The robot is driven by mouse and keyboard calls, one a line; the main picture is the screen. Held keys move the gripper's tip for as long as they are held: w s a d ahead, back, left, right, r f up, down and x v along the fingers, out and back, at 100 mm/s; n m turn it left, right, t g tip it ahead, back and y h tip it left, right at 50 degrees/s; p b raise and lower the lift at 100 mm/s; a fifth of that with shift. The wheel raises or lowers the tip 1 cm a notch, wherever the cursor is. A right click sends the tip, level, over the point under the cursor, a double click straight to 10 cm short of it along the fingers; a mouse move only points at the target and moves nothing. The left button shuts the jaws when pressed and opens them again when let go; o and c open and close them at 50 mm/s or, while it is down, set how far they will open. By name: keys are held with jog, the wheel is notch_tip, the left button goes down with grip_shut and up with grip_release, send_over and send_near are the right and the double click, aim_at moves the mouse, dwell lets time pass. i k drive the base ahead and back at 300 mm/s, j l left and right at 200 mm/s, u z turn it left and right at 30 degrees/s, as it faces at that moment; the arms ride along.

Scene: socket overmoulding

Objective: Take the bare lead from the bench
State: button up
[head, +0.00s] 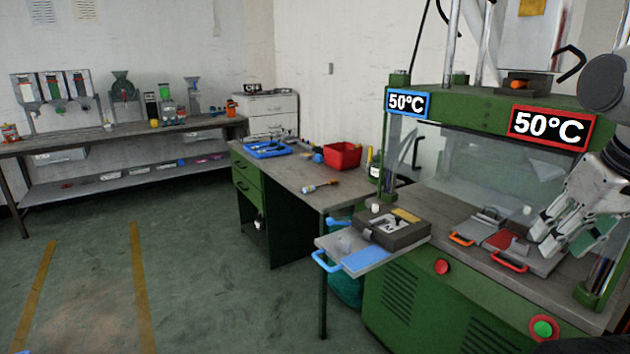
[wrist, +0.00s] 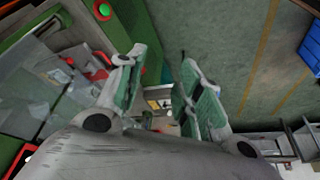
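The bench (head: 292,176) stands in the middle of the head view, with a grey-brown top and green drawers. I cannot make out the bare lead for certain among the small items on it. A blue tray (head: 268,151) with small things in it lies at its back left. My gripper (head: 553,238) is at the far right of the head view, in front of the green press and apart from the bench. In the wrist view its two green-padded fingers (wrist: 163,62) are spread, with nothing seen held between them.
The green press (head: 460,110) with two 50°C displays fills the right. A mould block (head: 395,232) sits at its front left, beside a blue-handled plate (head: 362,258). A red bin (head: 343,156) and a bottle (head: 375,166) stand on the bench. The floor at left is clear.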

aim_at(308, 189)
jog(key=i+j, duration=0.2)
jog(key=i+j+z, duration=0.1)
jog(key=j, duration=0.35)
jog(key=i+j, duration=0.2)
jog(key=i+j+z, duration=0.1)
jog(key=j, duration=0.35)
jog(key=i+j, duration=0.25)
jog(key=i+j+z, duration=0.1)
jog(key=j, duration=0.35)
jog(key=i+j, duration=0.1)
jog(key=j, duration=0.3)
jog(key=i+j, duration=0.15)
jog(key=j, duration=0.25)
jog(key=i+j, duration=0.25)
jog(key=j, duration=0.15)
